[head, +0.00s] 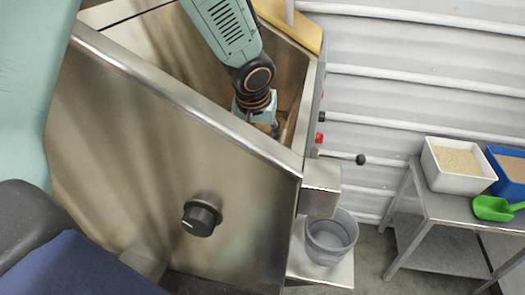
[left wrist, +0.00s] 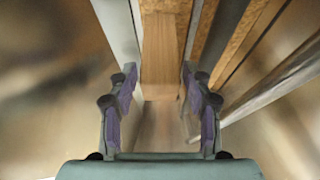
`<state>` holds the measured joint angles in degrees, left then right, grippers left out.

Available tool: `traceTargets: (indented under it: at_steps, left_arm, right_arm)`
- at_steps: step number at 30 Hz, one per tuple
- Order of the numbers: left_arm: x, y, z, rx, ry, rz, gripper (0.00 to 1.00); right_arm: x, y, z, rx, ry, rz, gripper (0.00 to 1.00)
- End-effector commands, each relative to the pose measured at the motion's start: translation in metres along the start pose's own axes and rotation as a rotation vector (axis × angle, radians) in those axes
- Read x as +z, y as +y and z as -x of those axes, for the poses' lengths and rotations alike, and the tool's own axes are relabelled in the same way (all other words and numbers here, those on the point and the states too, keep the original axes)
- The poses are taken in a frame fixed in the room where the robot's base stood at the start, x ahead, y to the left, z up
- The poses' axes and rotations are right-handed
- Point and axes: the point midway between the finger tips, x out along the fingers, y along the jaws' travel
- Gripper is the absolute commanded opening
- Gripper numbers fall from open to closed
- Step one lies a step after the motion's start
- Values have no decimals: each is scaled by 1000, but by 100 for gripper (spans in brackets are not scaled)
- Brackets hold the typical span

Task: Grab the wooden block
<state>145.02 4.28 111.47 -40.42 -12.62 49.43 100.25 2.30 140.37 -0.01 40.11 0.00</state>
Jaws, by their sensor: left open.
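The wooden block (left wrist: 160,50) is a long, light-brown piece in the upper middle of the left wrist view. Its near end lies between the fingertips of my left gripper (left wrist: 158,78) in that picture. The gripper is open, with a finger on each side of the block; I cannot tell whether either touches it. In the head view my left arm reaches down into the steel hopper (head: 150,125), and its gripper is mostly hidden behind the front wall. A little brown shows beside it there, too small to identify. My right gripper is not in view.
The hopper's steel walls stand close around the arm. A metal rod (left wrist: 270,90) and brown, grainy strips (left wrist: 238,45) lie right of the block. A grey bucket (head: 331,238) stands below the hopper's side. A side table holds a white bin (head: 455,182) and a green scoop (head: 492,209).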

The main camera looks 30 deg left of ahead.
Motion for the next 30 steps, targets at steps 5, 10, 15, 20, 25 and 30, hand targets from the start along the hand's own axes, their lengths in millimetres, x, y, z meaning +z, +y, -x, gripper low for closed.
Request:
traceTargets:
  at_steps: [5, 10, 15, 20, 25, 30]
  left_arm:
    - [1, 0, -28, 1, -3, -2, 50]
    - [0, -1, -53, 1, -2, -1, 50]
    - [-1, -1, -61, 1, -1, -1, 50]
    - [-1, -1, -61, 1, 0, -1, 50]
    - [-1, -1, -61, 1, 0, -1, 39]
    - [-1, -1, -61, 1, -1, -1, 24]
  right_arm:
    - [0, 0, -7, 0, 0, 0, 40]
    - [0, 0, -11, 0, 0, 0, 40]
    - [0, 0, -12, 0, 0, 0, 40]
    - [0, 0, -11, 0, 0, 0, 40]
    - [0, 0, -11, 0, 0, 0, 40]
    - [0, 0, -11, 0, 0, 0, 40]
